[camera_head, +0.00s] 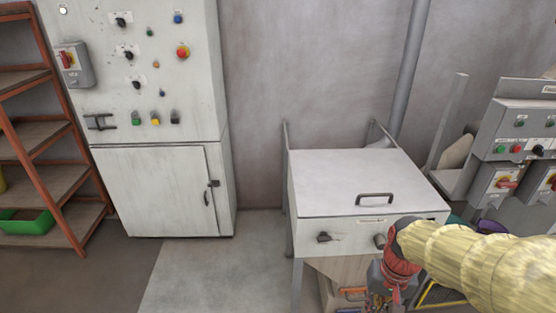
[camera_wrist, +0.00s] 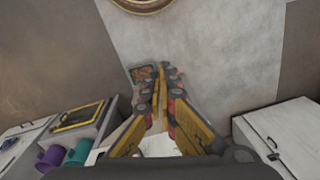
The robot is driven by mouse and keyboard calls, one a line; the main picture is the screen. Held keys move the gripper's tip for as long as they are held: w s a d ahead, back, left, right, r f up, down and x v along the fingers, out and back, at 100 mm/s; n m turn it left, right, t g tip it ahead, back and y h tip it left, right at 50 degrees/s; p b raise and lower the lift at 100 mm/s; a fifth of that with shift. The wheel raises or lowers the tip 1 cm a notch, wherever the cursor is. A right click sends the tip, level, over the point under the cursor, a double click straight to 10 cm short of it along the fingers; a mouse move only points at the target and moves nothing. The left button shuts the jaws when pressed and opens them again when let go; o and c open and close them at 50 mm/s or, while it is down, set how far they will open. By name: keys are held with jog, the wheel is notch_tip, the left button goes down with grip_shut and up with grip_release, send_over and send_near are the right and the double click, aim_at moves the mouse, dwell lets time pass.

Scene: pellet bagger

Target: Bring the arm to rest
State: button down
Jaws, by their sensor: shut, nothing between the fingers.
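My arm reaches in from the right edge in the head view, in a yellow sleeve with a red and grey wrist. My gripper (camera_head: 376,302) points down at the lower edge there, in front of the white lidded machine (camera_head: 335,178), and its fingertips are hard to make out. In the wrist view my gripper (camera_wrist: 160,72) shows its fingers together with nothing between them. The grey floor (camera_wrist: 215,60) lies beyond the fingertips. I cannot tell whether the arm touches the machine's front.
A white control cabinet (camera_head: 160,185) stands at the left, beside an orange shelf rack (camera_head: 48,150) with a green bin (camera_head: 27,222). Grey switch boxes (camera_head: 515,130) stand at the right. Purple (camera_wrist: 50,157) and teal (camera_wrist: 78,153) cups show in the wrist view. Floor left of the machine is clear.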

jog(key=s+a+r+n+t, duration=0.1)
jog(key=s+a+r+t, duration=0.1)
jog(key=r, duration=0.5)
jog(key=s+a+r+n+t, duration=0.1)
jog(key=s+r+t, duration=0.2)
jog(key=s+r, duration=0.2)
notch_tip(320, 180, up, 2)
jog(key=shift+s+a+h, duration=0.3)
jog(key=shift+a, duration=0.1)
